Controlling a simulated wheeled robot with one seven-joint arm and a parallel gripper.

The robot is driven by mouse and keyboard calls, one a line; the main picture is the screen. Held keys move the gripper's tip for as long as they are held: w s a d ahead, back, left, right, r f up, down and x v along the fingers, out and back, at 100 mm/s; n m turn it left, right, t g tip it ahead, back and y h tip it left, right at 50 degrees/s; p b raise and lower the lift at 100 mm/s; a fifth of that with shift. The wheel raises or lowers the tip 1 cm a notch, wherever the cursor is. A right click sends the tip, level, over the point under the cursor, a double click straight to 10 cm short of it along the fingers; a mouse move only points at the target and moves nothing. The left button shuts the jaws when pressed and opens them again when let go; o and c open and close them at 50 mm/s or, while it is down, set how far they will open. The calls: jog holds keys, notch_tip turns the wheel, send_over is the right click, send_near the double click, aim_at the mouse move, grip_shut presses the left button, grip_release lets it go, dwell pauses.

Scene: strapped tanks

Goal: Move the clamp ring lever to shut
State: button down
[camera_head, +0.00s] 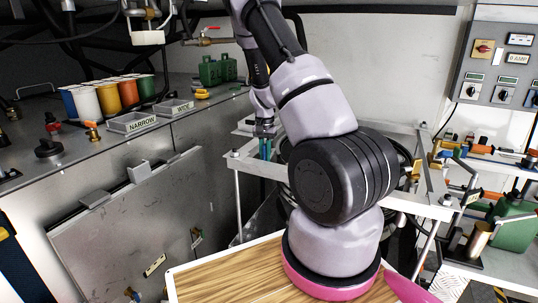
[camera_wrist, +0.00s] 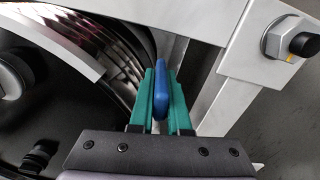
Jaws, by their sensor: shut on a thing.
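The blue lever (camera_wrist: 160,92) stands between the two green fingers of my gripper (camera_wrist: 161,86) in the wrist view. The fingers are shut on it, one on each side. The lever lies beside the rim of a dark round tank, along which a light metal band (camera_wrist: 52,40) curves; I take this band for the clamp ring. Where the lever joins the ring is hidden. In the head view my gripper (camera_head: 265,149) is at the left of the frame around the tank, and my arm hides most of the tank. The lever cannot be made out clearly there.
A light metal frame (camera_head: 262,168) surrounds the tank; its corner bolt (camera_wrist: 290,38) is right of my fingers. Trays marked NARROW (camera_head: 132,122) and WYE (camera_head: 174,107) and several coloured cups stand on the left bench. A wooden board (camera_head: 225,275) is in front. A control panel (camera_head: 500,65) is at right.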

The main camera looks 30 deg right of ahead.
jog(key=shift+s+d+n, duration=0.55)
jog(key=shift+d+n, duration=0.25)
jog(key=shift+n, duration=0.1)
jog(key=shift+s+d+n, duration=0.5)
jog(key=shift+d+n, duration=0.25)
jog(key=shift+n, duration=0.15)
jog(key=shift+s+d+n, duration=0.25)
jog(key=shift+d+n, duration=0.55)
jog(key=shift+n, duration=0.1)
jog(key=c, duration=0.8)
grip_release()
